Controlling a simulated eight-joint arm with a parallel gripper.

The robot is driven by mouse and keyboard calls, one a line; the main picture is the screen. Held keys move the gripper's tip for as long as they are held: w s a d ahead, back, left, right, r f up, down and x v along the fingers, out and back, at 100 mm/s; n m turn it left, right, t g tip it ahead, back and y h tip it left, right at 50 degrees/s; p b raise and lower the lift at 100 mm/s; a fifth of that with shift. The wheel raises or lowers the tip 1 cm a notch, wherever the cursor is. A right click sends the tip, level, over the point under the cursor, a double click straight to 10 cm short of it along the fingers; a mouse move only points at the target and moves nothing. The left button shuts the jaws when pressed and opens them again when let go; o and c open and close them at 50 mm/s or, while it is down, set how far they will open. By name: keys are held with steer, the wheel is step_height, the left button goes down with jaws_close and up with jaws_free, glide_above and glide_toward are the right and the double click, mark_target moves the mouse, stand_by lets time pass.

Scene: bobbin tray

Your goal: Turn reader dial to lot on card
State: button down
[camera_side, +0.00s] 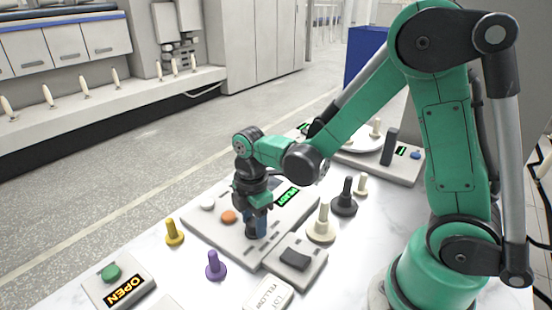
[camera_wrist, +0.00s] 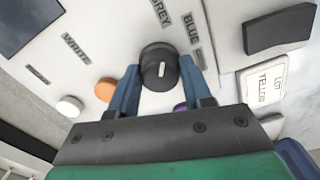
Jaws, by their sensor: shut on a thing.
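The reader (camera_side: 207,229) is a pale panel with a dark screen (camera_wrist: 22,22) and a lit green display (camera_side: 287,196). Its round black dial (camera_wrist: 160,82) has a short white mark, nearly upright in the wrist view and roughly in line with the GREY label (camera_wrist: 160,12). BLUE (camera_wrist: 193,32) and WHITE (camera_wrist: 76,49) labels also show; another is too small to read. My gripper (camera_wrist: 159,66) is shut on the dial, one blue finger on each side. It also shows in the side view (camera_side: 257,222). The white card (camera_wrist: 264,80) reads LOT YELLOW.
An orange button (camera_side: 228,216) and a white button (camera_side: 207,201) sit on the reader. A block with a black top (camera_side: 295,258) stands beside it. Yellow (camera_side: 174,233), purple (camera_side: 215,266), cream (camera_side: 321,226) and black (camera_side: 345,199) bobbins stand around. An OPEN sign (camera_side: 124,291) is front left.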

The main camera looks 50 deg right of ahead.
steer(key=m, duration=0.5)
steer(key=shift+m, duration=0.3)
steer(key=m, duration=1.1)
steer(key=shift+m, duration=0.4)
steer(key=m, duration=0.5)
steer(key=shift+m, duration=0.3)
steer(key=shift+c, duration=1.8)
jaws_free()
steer(key=shift+r, duration=2.85)
